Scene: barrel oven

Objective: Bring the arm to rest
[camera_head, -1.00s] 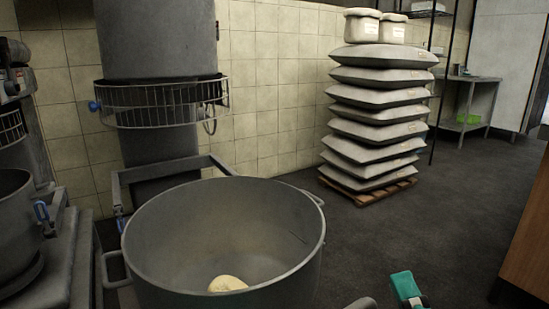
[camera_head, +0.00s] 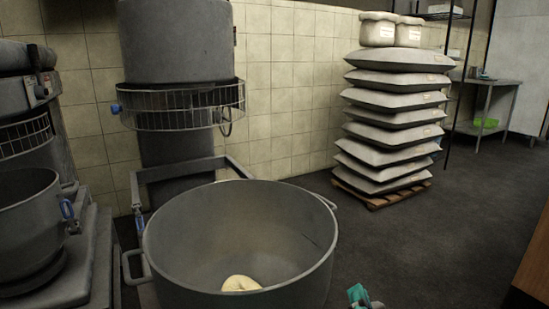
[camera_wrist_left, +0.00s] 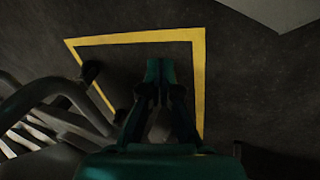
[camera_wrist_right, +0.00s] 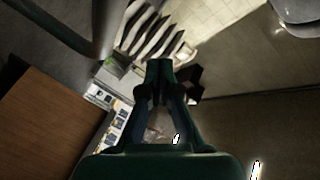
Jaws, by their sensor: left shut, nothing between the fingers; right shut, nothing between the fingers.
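My right gripper (camera_head: 360,297) shows as a small teal tip at the bottom edge of the head view, right of the large metal bowl. In the right wrist view its fingers (camera_wrist_right: 159,68) are together and empty. My left gripper is outside the head view. In the left wrist view its fingers (camera_wrist_left: 160,70) are together with nothing between them, above dark floor with a yellow line (camera_wrist_left: 197,90).
The large metal mixing bowl (camera_head: 190,225) holds a pale lump of dough (camera_head: 240,284). A mixer with a wire guard (camera_head: 180,107) stands behind it. Stacked sacks (camera_head: 395,115) sit on a pallet at the right. A wooden surface (camera_head: 533,262) is at the right edge. Dark floor (camera_head: 440,240) between is clear.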

